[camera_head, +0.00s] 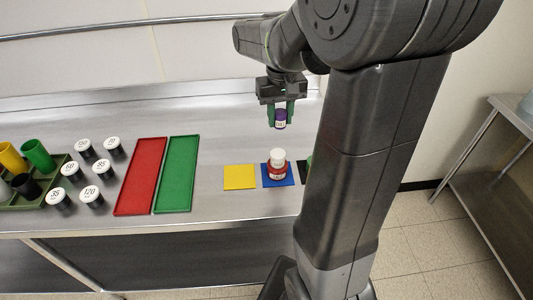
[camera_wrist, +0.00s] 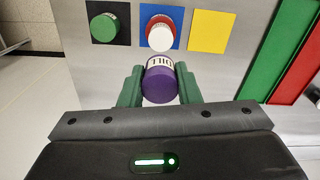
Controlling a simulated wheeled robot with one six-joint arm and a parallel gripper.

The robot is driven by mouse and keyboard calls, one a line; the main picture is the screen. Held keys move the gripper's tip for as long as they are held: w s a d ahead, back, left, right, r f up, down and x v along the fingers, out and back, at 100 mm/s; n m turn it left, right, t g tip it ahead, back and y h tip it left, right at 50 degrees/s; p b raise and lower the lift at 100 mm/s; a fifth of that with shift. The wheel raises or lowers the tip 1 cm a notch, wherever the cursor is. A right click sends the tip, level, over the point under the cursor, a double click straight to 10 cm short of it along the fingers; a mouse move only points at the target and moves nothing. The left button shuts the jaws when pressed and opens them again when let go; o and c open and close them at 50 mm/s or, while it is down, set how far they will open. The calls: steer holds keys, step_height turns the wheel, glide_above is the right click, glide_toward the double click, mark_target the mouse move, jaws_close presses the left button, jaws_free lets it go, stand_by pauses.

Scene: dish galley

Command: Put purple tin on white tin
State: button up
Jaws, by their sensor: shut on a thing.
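The purple tin (camera_head: 280,120) is held between the fingers of my gripper (camera_head: 281,113), above the counter and behind the white tin in the head view. In the wrist view the purple tin (camera_wrist: 160,82) sits between the green fingertips of my gripper (camera_wrist: 159,88), its label partly showing. The white tin (camera_head: 278,156) stands on a red tin (camera_head: 277,171), which is on a blue square (camera_head: 290,178). In the wrist view the white tin (camera_wrist: 160,37) is just beyond the purple tin, apart from it in the picture.
A yellow square (camera_head: 239,177) lies bare left of the blue one. A green tin (camera_wrist: 104,27) stands on a black square (camera_wrist: 123,15). Red (camera_head: 140,178) and green (camera_head: 177,175) trays, several white-lidded jars (camera_head: 103,168) and a rack of cups (camera_head: 62,160) are further left.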

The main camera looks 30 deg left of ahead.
mark_target(278, 153)
step_height(278, 153, down, 10)
steer(key=shift+r+p, duration=0.15)
steer(key=shift+p, duration=0.25)
steer(key=shift+f, duration=0.25)
steer(key=o, duration=1)
steer(key=shift+r, duration=0.1)
steer(key=shift+r, duration=0.1)
step_height(278, 153, up, 12)
steer(key=shift+r+b, duration=0.1)
steer(key=shift+b, duration=0.2)
